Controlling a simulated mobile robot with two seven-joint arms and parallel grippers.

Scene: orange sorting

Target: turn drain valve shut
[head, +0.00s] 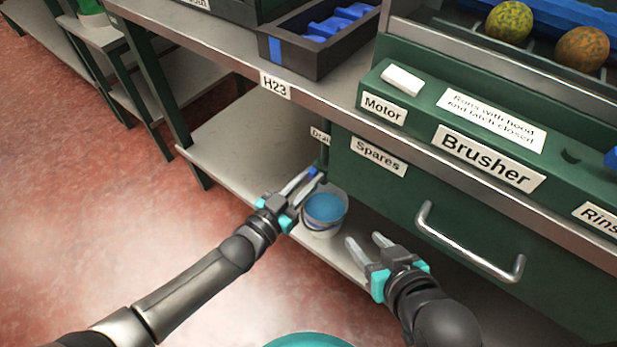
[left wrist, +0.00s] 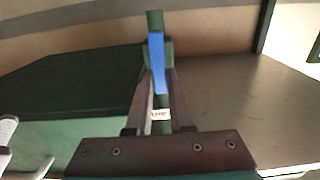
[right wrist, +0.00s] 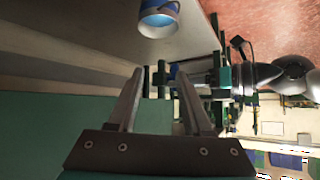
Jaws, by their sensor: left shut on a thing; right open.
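The drain valve has a blue handle (head: 313,170) on a green pipe, below a partly hidden "Drain" label (head: 319,136) and beside the Brusher cabinet. My left gripper (head: 309,179) is shut on this handle. In the left wrist view the blue handle (left wrist: 157,63) sits between the fingertips (left wrist: 157,80) and looks lined up with the green pipe (left wrist: 155,20). My right gripper (head: 364,241) is open and empty, in front of the cabinet's lower part and right of the bucket. The right wrist view shows its fingers (right wrist: 158,90) apart.
A white bucket with blue contents (head: 324,209) stands on the lower shelf (head: 240,135), just below the valve. The Brusher cabinet's drawer handle (head: 465,245) juts out at the right. A dark tray with blue inserts (head: 275,48) sits on the bench above. The red floor at left is clear.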

